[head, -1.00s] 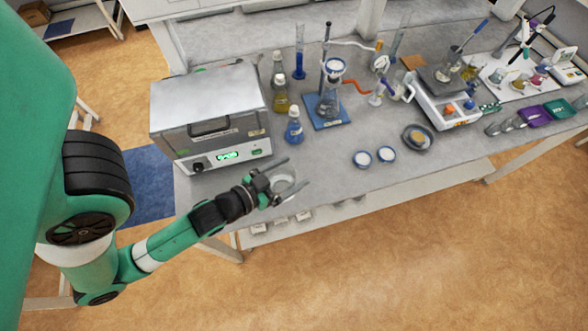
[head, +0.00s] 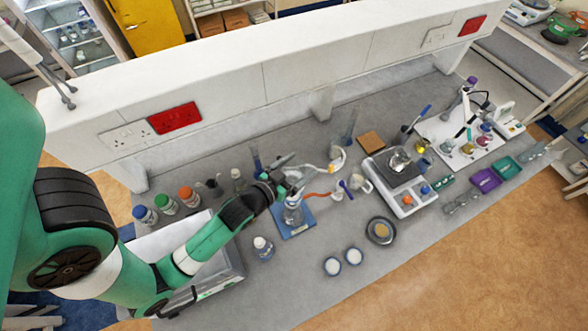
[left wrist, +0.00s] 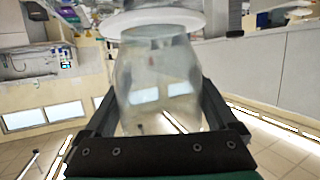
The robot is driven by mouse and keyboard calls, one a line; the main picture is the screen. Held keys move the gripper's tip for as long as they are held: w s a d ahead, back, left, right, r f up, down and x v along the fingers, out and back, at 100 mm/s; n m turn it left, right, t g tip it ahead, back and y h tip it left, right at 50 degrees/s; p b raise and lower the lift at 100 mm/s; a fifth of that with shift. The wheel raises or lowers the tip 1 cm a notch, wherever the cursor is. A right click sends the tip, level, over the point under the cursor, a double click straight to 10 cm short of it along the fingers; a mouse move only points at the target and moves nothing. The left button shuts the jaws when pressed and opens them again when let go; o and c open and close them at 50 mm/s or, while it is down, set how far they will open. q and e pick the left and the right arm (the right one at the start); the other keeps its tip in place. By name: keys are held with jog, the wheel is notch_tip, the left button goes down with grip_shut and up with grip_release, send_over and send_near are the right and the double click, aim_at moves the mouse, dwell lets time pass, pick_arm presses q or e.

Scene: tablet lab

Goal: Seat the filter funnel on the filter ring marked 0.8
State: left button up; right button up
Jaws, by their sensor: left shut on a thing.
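My left gripper (head: 284,176) reaches over the bench to the flask (head: 292,214) on the blue stand base (head: 298,230). It is shut on the clear, see-through filter funnel, whose body stands between the fingers in the left wrist view (left wrist: 158,85). A white disc (left wrist: 155,20) shows at the funnel's upper end there; I cannot tell whether they touch. The gripper hides the top of the flask in the head view. Two white discs with dark rims (head: 332,266) (head: 353,256) lie on the bench front. No 0.8 mark is legible. My right gripper is not in view.
A blue-labelled bottle (head: 263,248) stands left of the stand. Orange tubing (head: 318,195) runs on its right. A round dish (head: 380,231) and a balance (head: 402,185) are farther right. Capped bottles (head: 166,203) stand at the left. The bench front is mostly clear.

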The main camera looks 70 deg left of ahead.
aim_at(297, 176)
pick_arm(q)
jog(key=shift+w+a, duration=0.1)
jog(key=shift+a, duration=0.05)
jog(key=shift+d+f+b, duration=0.25)
jog(key=shift+f+b, duration=0.05)
jog(key=shift+b, duration=0.05)
notch_tip(297, 176, down, 4)
jog(key=b, duration=0.4)
jog(key=shift+f, duration=0.1)
jog(key=shift+f+b, duration=0.5)
jog(key=shift+f, duration=0.45)
dwell(0.9)
dwell(0.4)
jog(key=o, duration=1)
jog(key=shift+s, duration=0.2)
